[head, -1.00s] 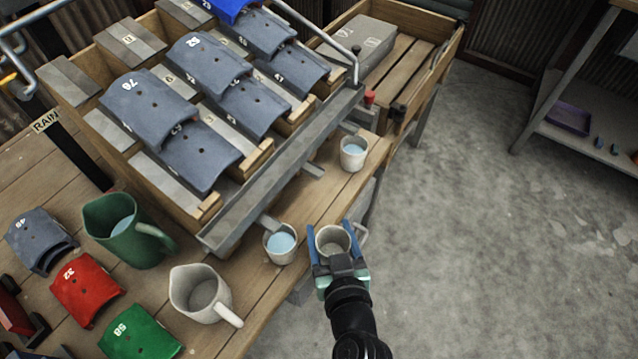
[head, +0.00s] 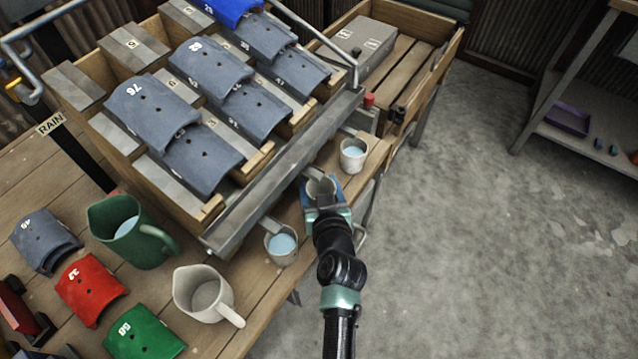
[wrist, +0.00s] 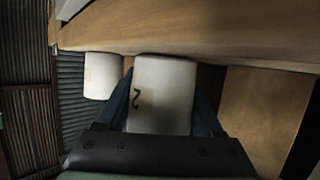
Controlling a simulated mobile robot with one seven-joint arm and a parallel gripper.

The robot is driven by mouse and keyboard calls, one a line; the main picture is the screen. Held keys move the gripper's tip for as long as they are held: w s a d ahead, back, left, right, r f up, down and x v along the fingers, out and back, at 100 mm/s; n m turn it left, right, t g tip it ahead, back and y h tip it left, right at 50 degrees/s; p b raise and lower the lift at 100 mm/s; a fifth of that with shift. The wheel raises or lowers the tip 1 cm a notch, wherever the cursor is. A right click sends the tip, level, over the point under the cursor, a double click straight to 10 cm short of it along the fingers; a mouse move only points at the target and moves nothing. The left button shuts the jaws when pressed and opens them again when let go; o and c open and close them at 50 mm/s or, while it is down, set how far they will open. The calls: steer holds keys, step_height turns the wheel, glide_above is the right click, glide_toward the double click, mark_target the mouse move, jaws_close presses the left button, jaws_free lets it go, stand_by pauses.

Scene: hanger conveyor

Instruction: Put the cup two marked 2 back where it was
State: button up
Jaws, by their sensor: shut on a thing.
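The cup marked 2 (wrist: 165,88) is pale and upright in the wrist view, with its dark 2 facing the camera. My gripper (head: 323,190) is shut on it, one blue finger on each side. In the head view the cup (head: 318,187) is partly hidden by my gripper. It is at the gutter's front edge, between two other cups, near a grey spout. I cannot tell whether it touches the table.
One cup with water (head: 281,243) stands to the left under a spout, another (head: 353,154) to the right. A sloped rack of grey tiles (head: 205,150) with a metal gutter (head: 270,185) stands behind. A white jug (head: 203,293) and green jug (head: 130,230) stand left.

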steer(key=shift+f, duration=0.15)
steer(key=o, duration=1.4)
steer(key=shift+o, duration=0.2)
steer(key=shift+r, duration=0.4)
steer(key=v, duration=1.2)
steer(key=shift+f, duration=0.2)
